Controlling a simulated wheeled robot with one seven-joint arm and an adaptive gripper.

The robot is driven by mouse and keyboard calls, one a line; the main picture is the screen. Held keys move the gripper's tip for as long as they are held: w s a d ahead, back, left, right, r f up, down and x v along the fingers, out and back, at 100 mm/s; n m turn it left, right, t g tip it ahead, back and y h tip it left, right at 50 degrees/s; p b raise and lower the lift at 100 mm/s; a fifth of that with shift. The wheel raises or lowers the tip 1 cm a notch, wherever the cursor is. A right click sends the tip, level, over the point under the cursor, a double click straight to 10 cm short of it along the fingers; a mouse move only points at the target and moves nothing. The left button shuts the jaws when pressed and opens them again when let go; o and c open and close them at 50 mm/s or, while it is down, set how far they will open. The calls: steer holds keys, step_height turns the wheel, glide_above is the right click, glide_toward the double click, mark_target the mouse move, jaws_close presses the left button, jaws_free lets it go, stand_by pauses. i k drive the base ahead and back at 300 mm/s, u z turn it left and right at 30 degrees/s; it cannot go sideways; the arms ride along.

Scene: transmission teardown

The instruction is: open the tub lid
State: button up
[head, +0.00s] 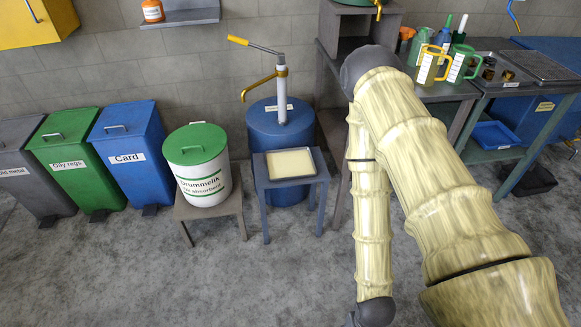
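The white tub (205,183) stands upright on a low stool, left of the blue drum. Its label reads something like "Brummelik oil absorbent", partly unclear. The green lid (195,144) sits on the tub and looks shut, with a small handle on top. My arm fills the right side of the head view, and its forearm hangs down to the bottom edge, well to the right of the tub. My gripper is not visible; the arm's end runs out of the picture at the bottom.
A blue drum (262,125) with a hand pump stands behind a small table with a shallow tray (290,178). Grey, green and blue (128,140) bins line the wall at left. A workbench with jugs is at right. The floor (130,270) in front is clear.

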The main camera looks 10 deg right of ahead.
mark_target(198, 143)
steer(key=z, duration=0.45)
steer(key=i, duration=0.65)
steer(key=u, duration=2.1)
